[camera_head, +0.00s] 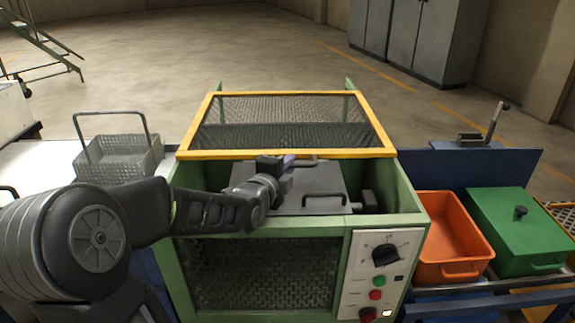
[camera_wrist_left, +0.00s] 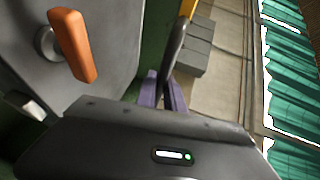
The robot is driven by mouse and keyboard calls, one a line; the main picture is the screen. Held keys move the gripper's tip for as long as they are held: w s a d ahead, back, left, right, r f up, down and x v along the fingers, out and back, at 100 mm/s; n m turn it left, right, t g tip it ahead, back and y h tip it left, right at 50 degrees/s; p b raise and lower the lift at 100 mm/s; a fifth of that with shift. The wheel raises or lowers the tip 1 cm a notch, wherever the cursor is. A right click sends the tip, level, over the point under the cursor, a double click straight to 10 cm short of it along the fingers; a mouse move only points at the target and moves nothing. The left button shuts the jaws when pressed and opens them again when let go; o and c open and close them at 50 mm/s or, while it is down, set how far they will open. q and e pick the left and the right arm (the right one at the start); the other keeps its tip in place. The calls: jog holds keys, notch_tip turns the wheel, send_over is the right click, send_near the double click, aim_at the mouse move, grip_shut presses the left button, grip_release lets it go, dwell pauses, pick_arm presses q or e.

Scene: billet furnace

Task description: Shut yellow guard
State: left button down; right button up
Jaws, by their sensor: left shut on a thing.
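The yellow guard (camera_head: 290,154) is a yellow frame with dark wire mesh over the back of the green machine. Its near bar stands behind the machine's front edge, leaving the grey plate in front uncovered. My left gripper (camera_head: 289,161) is at the dark handle on the near bar, right of the bar's middle. In the left wrist view the purple fingers (camera_wrist_left: 164,92) are shut on the dark handle (camera_wrist_left: 174,48), with a bit of yellow frame (camera_wrist_left: 187,9) above. The fingertip contact is partly hidden. My right gripper is out of view.
A grey plate with a black handle (camera_head: 323,199) lies inside the green machine (camera_head: 412,206). A control panel (camera_head: 380,270) is at its front right. An orange bin (camera_head: 451,229) and a green lidded box (camera_head: 525,231) stand right; a wire basket (camera_head: 118,157) stands left.

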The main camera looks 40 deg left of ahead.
pick_arm(q)
jog(key=c, duration=1.5)
grip_release()
jog(key=shift+o, duration=0.2)
